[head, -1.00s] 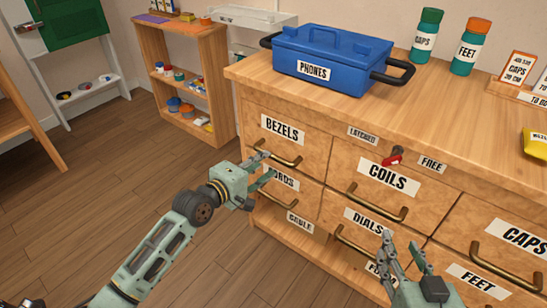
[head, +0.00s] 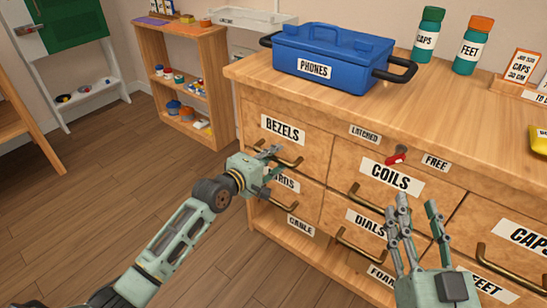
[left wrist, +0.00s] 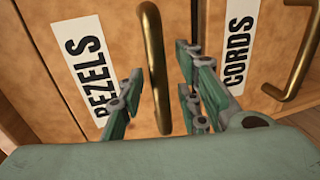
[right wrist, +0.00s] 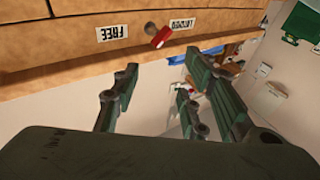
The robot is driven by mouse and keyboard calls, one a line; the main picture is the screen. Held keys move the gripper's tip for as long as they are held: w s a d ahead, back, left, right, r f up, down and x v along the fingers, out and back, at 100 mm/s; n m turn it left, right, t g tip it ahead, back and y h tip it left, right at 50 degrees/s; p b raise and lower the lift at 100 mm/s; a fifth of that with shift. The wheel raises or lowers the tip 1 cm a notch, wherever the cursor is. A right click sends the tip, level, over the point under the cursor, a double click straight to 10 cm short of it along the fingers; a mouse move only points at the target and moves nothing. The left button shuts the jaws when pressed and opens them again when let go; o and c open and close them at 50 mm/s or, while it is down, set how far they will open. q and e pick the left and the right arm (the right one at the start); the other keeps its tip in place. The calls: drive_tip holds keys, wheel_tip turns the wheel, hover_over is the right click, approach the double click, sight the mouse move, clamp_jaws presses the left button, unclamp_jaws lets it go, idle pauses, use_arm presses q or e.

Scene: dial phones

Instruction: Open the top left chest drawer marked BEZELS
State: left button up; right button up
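The BEZELS drawer (head: 258,135) is the top left one in the wooden chest and looks shut. Its brass handle (left wrist: 155,70) stands between the spread fingers of my left gripper (left wrist: 160,95) in the left wrist view. The gripper is open around it; contact cannot be told. In the head view my left gripper (head: 272,172) partly covers this handle. A red latch (head: 397,156) sits on the chest front between the labels LATCHED and FREE; it also shows in the right wrist view (right wrist: 158,37). My right gripper (head: 418,205) is open and empty in front of the chest.
Below are drawers marked CORDS, COILS (head: 391,178), DIALS and others, with protruding brass handles. A blue PHONES box (head: 335,60) and bottles (head: 427,35) stand on the chest top. Open floor (head: 110,190) lies left of the chest.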

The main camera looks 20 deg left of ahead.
use_arm(q)
clamp_jaws()
drive_tip(key=shift+s, duration=0.1)
use_arm(e)
drive_tip(key=shift+f, duration=0.1)
idle(0.3)
